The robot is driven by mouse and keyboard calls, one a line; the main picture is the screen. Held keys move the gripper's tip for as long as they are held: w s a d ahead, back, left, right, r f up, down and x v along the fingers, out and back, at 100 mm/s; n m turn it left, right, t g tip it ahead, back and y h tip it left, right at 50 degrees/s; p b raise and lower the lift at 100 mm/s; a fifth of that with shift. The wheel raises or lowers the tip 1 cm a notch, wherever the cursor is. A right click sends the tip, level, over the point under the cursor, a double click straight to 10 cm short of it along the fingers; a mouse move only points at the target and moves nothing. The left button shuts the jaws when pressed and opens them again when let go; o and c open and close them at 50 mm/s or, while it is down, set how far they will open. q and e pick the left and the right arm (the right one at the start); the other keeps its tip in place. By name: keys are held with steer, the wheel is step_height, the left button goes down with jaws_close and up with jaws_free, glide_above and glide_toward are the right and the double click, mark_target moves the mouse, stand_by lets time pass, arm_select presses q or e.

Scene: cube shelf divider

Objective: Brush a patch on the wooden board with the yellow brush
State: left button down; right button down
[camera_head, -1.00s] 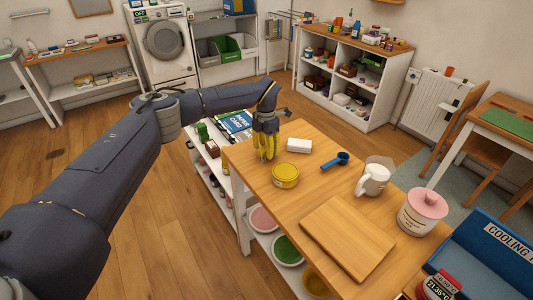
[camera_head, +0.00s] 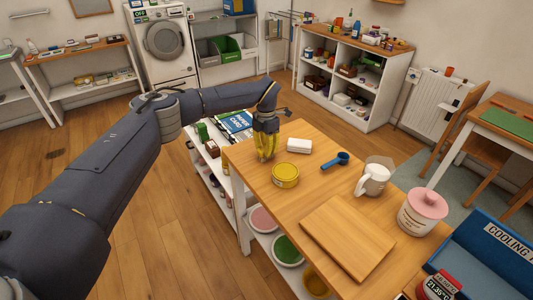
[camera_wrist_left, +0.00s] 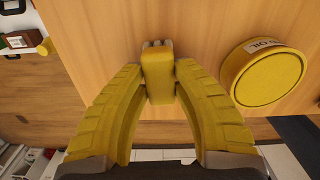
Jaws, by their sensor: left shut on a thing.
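My left gripper (camera_head: 266,157), with yellow fingers, is at the far left corner of the wooden table. In the left wrist view its fingertips (camera_wrist_left: 159,82) are shut on a yellow block-like brush (camera_wrist_left: 157,68) with a greyish end. In the head view the fingers largely hide the brush. The wooden board (camera_head: 347,239) lies flat on the near part of the table, apart from the gripper, with its top bare. My right gripper is not in view.
A yellow round tin (camera_head: 285,175) stands close beside the gripper; it also shows in the left wrist view (camera_wrist_left: 264,73). A white block (camera_head: 299,146), blue scoop (camera_head: 336,161), white mug (camera_head: 373,180) and pink-lidded jar (camera_head: 422,212) stand on the table. A blue cooling tray (camera_head: 480,262) is at right.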

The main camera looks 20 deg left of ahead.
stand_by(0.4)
arm_select(q)
steer(key=shift+r, duration=2.5)
